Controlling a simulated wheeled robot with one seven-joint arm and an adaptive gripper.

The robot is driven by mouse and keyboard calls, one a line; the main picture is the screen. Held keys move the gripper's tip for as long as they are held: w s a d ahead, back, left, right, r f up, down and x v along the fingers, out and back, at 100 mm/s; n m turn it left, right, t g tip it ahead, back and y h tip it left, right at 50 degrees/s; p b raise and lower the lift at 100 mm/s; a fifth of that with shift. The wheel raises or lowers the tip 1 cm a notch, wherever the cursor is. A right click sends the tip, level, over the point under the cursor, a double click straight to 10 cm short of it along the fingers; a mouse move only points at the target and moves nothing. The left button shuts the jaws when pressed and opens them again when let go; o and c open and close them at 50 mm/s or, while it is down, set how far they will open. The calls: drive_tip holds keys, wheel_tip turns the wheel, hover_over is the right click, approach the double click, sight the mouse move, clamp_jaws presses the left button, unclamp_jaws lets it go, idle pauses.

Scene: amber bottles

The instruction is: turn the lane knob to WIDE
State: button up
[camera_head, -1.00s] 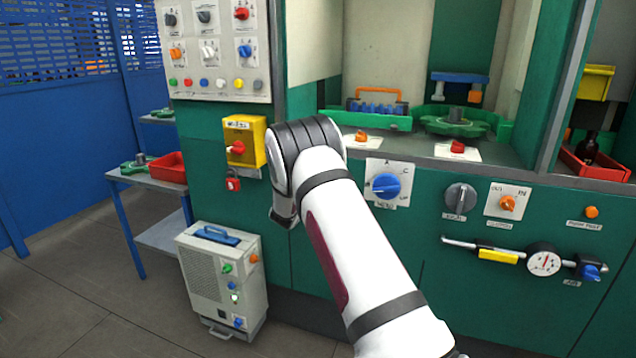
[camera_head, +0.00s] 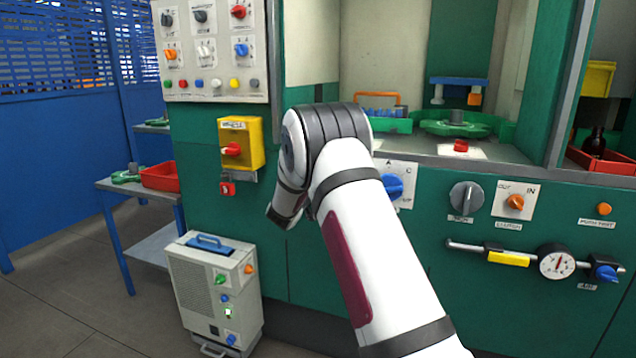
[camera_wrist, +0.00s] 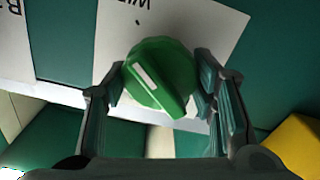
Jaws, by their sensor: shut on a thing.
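In the wrist view a round green knob (camera_wrist: 168,88) with a white pointer mark sits on a white plate (camera_wrist: 215,28). Upside-down letters starting "WI" and a small dot show at the top of the plate. The fingers of my gripper (camera_wrist: 162,77) are closed around the knob, one on each side. In the head view my arm hides the knob and the fingers.
A yellow part (camera_wrist: 297,145) is close at the lower right of the wrist view. In the head view a blue selector knob (camera_head: 392,187), a grey knob (camera_head: 466,197) and a yellow box with a red switch (camera_head: 241,144) flank my arm.

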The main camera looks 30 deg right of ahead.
drive_tip(key=shift+f, duration=0.2)
drive_tip(key=o, duration=1.1)
drive_tip(key=shift+r, duration=0.1)
drive_tip(key=shift+o, duration=0.2)
drive_tip(key=shift+a, duration=0.1)
drive_tip(key=v, duration=1.2)
